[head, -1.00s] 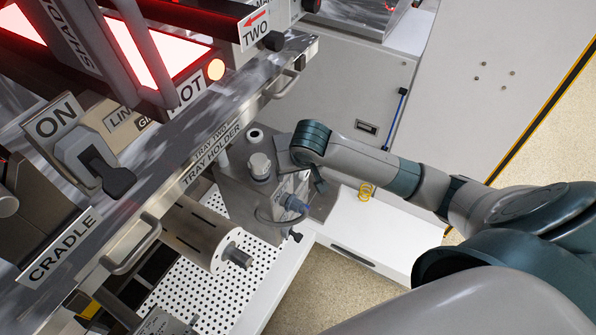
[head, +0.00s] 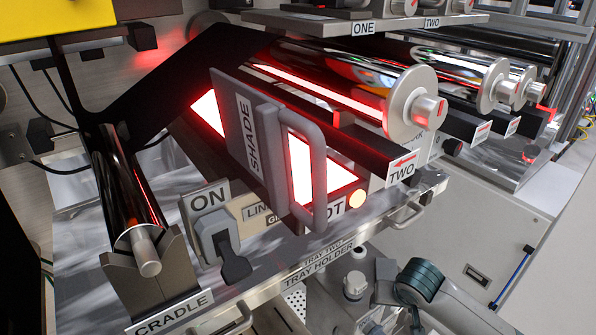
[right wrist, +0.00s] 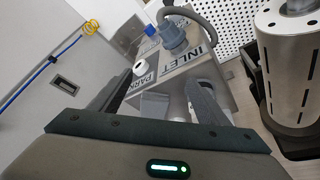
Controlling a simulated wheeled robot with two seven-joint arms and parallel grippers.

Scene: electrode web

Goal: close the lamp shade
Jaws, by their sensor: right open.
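The lamp shade is a grey plate (head: 233,125) lettered SHADE, with a thick grey bar handle (head: 316,160) on its right. It stands across the middle of the lamp, whose glowing white panel (head: 335,183) with red edges shows on both sides of it. My right gripper (head: 398,301) is low in the head view, below and right of the shade and well apart from it. In the right wrist view its two fingers (right wrist: 158,100) are spread and empty, above a grey block lettered INLET and PARK (right wrist: 180,85). My left gripper is not in view.
The tray holder rail (head: 325,262) runs between my right gripper and the lamp. Shiny rollers (head: 405,95) and a bar marked TWO (head: 400,172) lie to the right and behind.

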